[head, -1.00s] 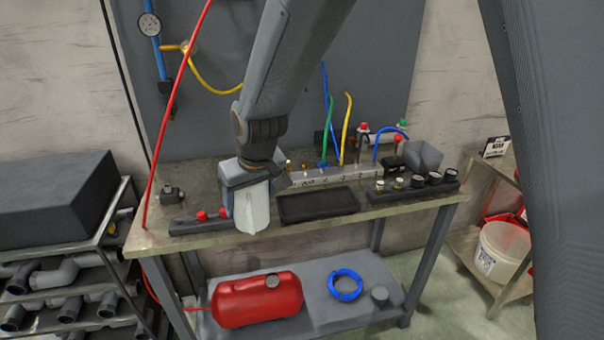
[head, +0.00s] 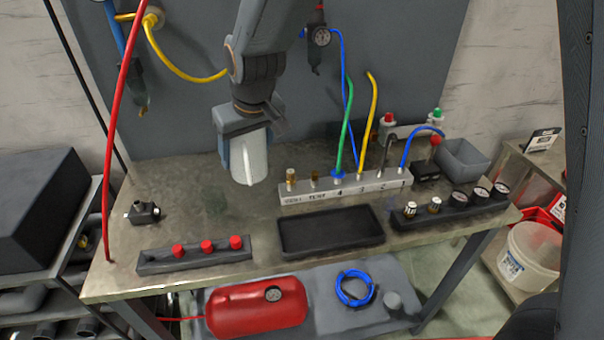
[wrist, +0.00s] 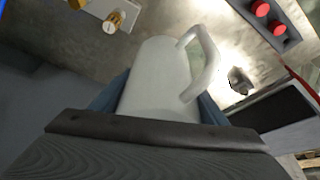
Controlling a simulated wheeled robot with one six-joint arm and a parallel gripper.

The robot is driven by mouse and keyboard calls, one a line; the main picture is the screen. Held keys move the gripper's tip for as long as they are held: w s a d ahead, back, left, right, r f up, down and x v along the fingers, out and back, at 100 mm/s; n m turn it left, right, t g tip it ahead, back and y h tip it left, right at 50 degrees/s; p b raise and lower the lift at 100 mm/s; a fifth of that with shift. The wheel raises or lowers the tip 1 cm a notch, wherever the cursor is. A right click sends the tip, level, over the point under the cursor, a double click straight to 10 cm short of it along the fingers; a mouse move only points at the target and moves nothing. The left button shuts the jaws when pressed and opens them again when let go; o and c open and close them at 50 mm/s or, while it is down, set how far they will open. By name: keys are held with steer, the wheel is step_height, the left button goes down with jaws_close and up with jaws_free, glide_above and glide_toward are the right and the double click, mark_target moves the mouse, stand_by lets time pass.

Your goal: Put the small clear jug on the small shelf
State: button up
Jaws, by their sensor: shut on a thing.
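The small clear jug (head: 249,160) is whitish and translucent, with a handle that shows in the wrist view (wrist: 203,62). My gripper (head: 246,150) is shut on the jug, its blue-grey fingers on either side of the body. The jug is held over the back left part of the workbench (head: 200,213), tilted a little. In the wrist view the jug (wrist: 160,80) fills the space between the fingers. I cannot tell which thing in view is the small shelf; a small low shelf (head: 521,165) stands at the right, beyond the bench.
On the bench are a black tray (head: 330,232), a grey manifold (head: 345,188) with hoses, a rack with red knobs (head: 195,255), a gauge rack (head: 455,208) and a grey bin (head: 463,158). A red hose (head: 121,110) hangs at the left. A white bucket (head: 530,260) stands at the right.

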mark_target(256, 156)
step_height(256, 156, down, 10)
steer(key=shift+r+p, duration=0.1)
steer(key=shift+p, duration=0.9)
steer(key=o, duration=0.8)
steer(key=shift+f, duration=0.2)
steer(key=shift+r, duration=0.15)
steer(key=shift+r, duration=0.2)
steer(key=b+v, duration=0.2)
steer(key=v, duration=0.9)
steer(key=shift+d+r+b, duration=0.1)
steer(key=shift+r+b, duration=0.2)
steer(key=shift+r, duration=0.05)
